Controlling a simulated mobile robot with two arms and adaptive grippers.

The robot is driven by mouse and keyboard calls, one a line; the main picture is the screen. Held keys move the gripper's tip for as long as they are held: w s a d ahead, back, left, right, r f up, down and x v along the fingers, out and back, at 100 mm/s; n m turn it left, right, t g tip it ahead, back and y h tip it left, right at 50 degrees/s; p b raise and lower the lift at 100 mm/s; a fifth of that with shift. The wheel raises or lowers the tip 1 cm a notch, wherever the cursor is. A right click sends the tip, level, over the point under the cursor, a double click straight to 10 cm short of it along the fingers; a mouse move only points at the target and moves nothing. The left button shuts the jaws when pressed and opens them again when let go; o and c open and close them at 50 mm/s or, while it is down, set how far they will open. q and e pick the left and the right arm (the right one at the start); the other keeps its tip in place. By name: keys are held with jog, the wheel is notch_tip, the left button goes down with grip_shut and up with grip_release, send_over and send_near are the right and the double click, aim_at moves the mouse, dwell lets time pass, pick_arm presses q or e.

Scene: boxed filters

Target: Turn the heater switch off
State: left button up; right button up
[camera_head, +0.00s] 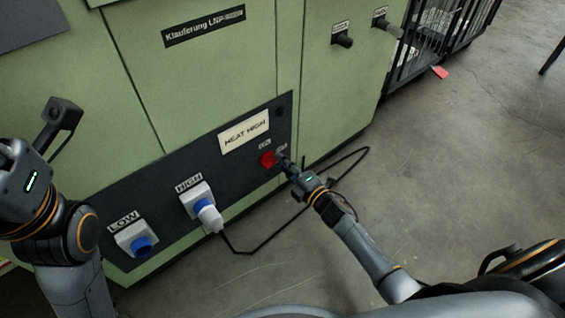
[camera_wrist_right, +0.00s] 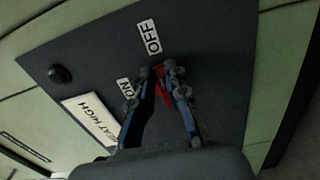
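The heater switch is a red knob (camera_head: 267,159) on the dark panel, right of the HEAT HIGH label. It also shows as a red piece (camera_wrist_right: 162,88) in the right wrist view, below the OFF label (camera_wrist_right: 150,36) and right of the ON label (camera_wrist_right: 126,88). My right gripper (camera_head: 283,160) is at the knob. In the right wrist view, its two fingers (camera_wrist_right: 158,80) stand either side of the red piece with a narrow gap between them. Contact is unclear, and the fingers partly hide the knob. My left arm is at the left edge; its fingertips are not visible.
The dark panel (camera_head: 165,195) is on a green cabinet (camera_head: 215,75). A LOW socket (camera_head: 136,240) and HIGH socket with a plug (camera_head: 208,212) are left of the switch. A black cable (camera_head: 262,245) lies on the floor. A black cage (camera_head: 425,45) stands behind; floor right is mostly clear.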

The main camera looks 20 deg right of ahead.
jog(key=o, duration=0.3)
jog(key=v, duration=1.2)
jog(key=shift+r, duration=0.1)
